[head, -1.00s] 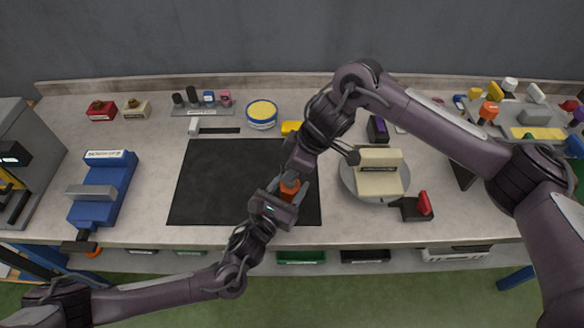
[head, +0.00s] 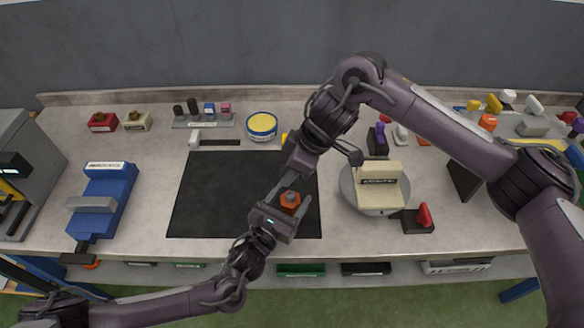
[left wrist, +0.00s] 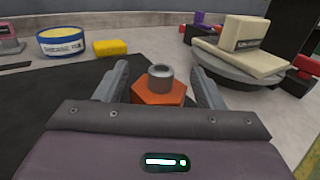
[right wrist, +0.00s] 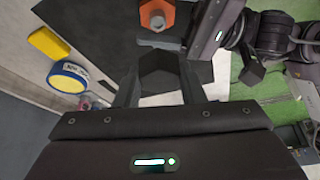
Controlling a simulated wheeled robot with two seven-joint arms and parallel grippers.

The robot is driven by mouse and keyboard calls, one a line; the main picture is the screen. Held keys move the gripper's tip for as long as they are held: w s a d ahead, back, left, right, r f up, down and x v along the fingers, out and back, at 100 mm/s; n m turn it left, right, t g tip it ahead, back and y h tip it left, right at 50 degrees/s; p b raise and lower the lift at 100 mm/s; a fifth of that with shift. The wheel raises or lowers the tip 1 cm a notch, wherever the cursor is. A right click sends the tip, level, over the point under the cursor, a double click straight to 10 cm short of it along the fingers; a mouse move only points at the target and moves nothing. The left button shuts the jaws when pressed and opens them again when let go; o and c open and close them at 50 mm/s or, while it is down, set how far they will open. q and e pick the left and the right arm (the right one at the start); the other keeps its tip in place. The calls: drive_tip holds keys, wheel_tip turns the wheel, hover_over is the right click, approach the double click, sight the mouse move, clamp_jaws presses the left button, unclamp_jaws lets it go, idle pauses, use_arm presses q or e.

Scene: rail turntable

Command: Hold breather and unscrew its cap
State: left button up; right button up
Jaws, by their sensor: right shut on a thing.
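The breather (head: 290,201) is an orange hexagonal body with a grey tubular neck, upright over the black mat; its bare neck also shows in the left wrist view (left wrist: 161,76). My left gripper (head: 290,196) has its fingers spread on both sides of the orange body, with narrow gaps seeming to show beside it. My right gripper (right wrist: 160,85) is shut on the black hexagonal cap (right wrist: 160,72), held apart from the breather. The orange body and neck (right wrist: 157,15) show beyond the cap in the right wrist view. In the head view my right arm hides the cap.
The black mat (head: 215,200) is clear on its left. A round turntable (head: 352,197) with a cream block (head: 380,185) stands right of the grippers. A yellow-and-blue tin (head: 262,126) stands behind the mat. A blue vise-like fixture (head: 105,200) is at left.

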use_arm(q)
drive_tip(key=shift+o, duration=1.2)
drive_tip(key=v, duration=1.2)
